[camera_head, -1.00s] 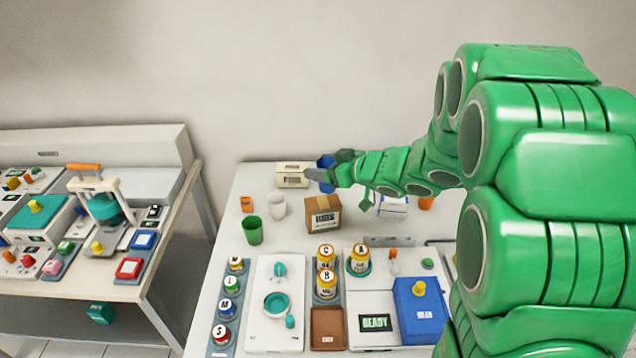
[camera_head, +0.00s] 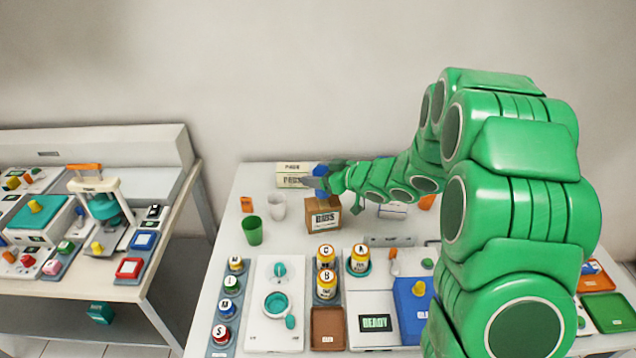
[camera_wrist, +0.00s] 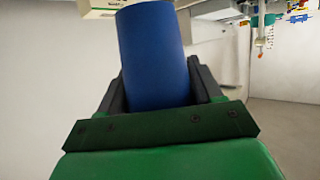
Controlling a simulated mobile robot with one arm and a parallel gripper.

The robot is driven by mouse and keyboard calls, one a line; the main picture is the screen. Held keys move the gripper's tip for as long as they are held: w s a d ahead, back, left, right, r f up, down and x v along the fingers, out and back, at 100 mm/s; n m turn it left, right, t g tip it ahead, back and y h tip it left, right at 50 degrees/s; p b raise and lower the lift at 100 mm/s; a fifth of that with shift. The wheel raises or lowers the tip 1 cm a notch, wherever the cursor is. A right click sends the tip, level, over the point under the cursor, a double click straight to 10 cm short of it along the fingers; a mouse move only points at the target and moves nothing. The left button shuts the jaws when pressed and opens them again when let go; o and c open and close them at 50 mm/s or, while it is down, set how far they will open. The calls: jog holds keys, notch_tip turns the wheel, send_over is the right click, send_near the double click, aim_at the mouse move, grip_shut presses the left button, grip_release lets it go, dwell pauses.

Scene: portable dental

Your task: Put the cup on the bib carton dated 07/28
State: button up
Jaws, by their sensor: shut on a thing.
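My gripper (camera_head: 319,180) is shut on a blue cup (camera_head: 320,170), near the back of the white table. In the wrist view the blue cup (camera_wrist: 152,55) stands out between the two dark fingers. A cream carton (camera_head: 291,181) with dark print sits at the back, just left of the cup; the gripper partly covers it. A brown carton marked BIBS (camera_head: 323,217) stands in front of the gripper. A white carton (camera_head: 392,211) is mostly hidden behind my arm. I cannot read a date on any carton. Whether the cup touches the cream carton is unclear.
A green cup (camera_head: 252,231), a white cup (camera_head: 277,207) and an orange item (camera_head: 247,204) stand left of the brown carton. Labelled jars, a blue box (camera_head: 418,312) and a READY panel (camera_head: 376,323) fill the table's front. A second equipment table stands at left.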

jog(key=shift+f, duration=1.35)
jog(key=o, duration=1)
jog(key=shift+f, duration=0.15)
jog(key=shift+s+d+r, duration=0.15)
jog(key=shift+r, duration=0.1)
jog(key=v, duration=1.1)
jog(key=shift+s+d, duration=0.15)
jog(key=shift+d, duration=0.05)
jog(key=shift+o, duration=0.3)
